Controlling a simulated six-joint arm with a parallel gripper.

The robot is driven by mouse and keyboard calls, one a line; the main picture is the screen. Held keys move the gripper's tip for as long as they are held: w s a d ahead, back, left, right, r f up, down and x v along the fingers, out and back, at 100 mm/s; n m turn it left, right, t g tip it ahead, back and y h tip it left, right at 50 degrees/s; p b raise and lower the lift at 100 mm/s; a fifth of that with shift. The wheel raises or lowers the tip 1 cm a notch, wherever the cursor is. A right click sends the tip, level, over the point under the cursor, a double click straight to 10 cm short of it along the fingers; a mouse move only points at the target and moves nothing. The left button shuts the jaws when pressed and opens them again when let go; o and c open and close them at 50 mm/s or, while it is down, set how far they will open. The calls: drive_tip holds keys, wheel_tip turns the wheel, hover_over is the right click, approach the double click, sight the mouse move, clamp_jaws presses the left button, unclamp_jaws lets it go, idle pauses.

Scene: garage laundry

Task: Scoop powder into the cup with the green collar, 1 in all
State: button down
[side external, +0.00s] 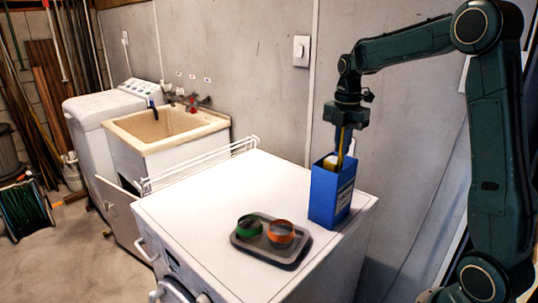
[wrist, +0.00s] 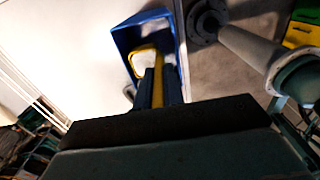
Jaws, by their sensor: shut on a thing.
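My gripper (side external: 343,126) is above the blue powder box (side external: 330,197), pointing down, shut on the upright handle of a yellow scoop (side external: 341,150). The scoop reaches down into the mouth of the box. In the wrist view, the scoop's bowl (wrist: 145,64) has a yellow rim and a pale inside, within the walls of the blue box (wrist: 124,38). I cannot tell whether the pale inside is powder. The cup with the green collar (side external: 249,227) stands on a grey tray (side external: 272,259), left of the cup with the orange collar (side external: 281,233).
The box stands near the right edge of the white machine's top (side external: 205,208), behind the tray. The top left of the tray is clear. A white wire rack (side external: 195,165) runs along its far left edge, with a utility sink (side external: 165,128) beyond. A wall rises behind.

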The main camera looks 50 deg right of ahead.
drive_tip(key=shift+r, duration=3.75)
drive_tip(key=shift+r, duration=0.1)
drive_tip(key=shift+r, duration=0.45)
wheel_tip(320, 180, up, 4)
drive_tip(key=shift+r, duration=0.1)
drive_tip(key=w+a+n, duration=0.3)
drive_tip(key=w+a, duration=0.3)
drive_tip(key=a, duration=0.5)
drive_tip(key=w+a+n, duration=0.4)
drive_tip(key=w+a, duration=0.2)
drive_tip(key=a, duration=0.4)
wheel_tip(320, 180, down, 16)
drive_tip(key=shift+s, duration=0.15)
drive_tip(key=shift+a, duration=0.15)
